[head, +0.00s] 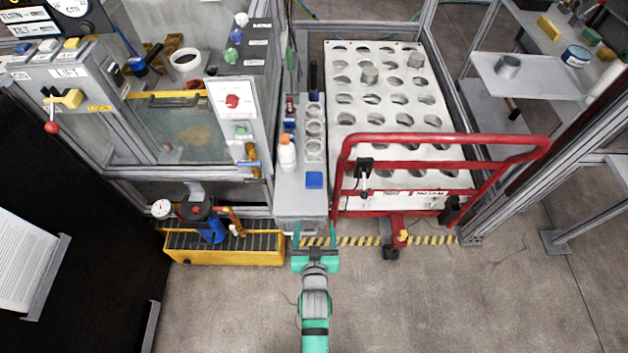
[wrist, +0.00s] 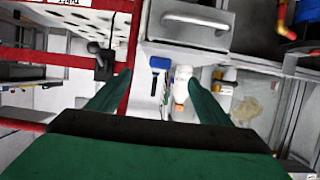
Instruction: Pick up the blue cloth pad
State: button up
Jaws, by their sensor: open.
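The blue cloth pad (head: 314,180) is a small blue square near the front end of a narrow grey shelf (head: 300,205). In the wrist view a blue patch that looks like the pad (wrist: 159,63) shows beyond and between my fingers. My gripper (head: 315,242) is teal-green, open and empty. In the head view it is below the pad, at the shelf's front end and apart from the pad. Its two fingers (wrist: 160,77) also show in the wrist view. A white bottle with an orange part (head: 287,152) stands on the shelf, behind and left of the pad.
A red rail frame (head: 440,139) stands right of the shelf, before a white plate with round holes (head: 390,100). A yellow tray (head: 225,256) with a blue item is at left. Cup-like rings (head: 314,128) line the shelf behind the pad. The front floor is clear.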

send_near(314, 182)
jog(key=shift+w+r, duration=0.15)
jog(key=shift+r, duration=0.2)
jog(key=x, duration=0.5)
jog(key=shift+w, duration=0.15)
jog(key=shift+f+x, duration=0.2)
jog(key=shift+x, duration=1.2)
jog(key=shift+f+x, duration=0.25)
jog(key=shift+x, duration=1.2)
jog(key=shift+s, duration=0.25)
jog(key=c, duration=1.1)
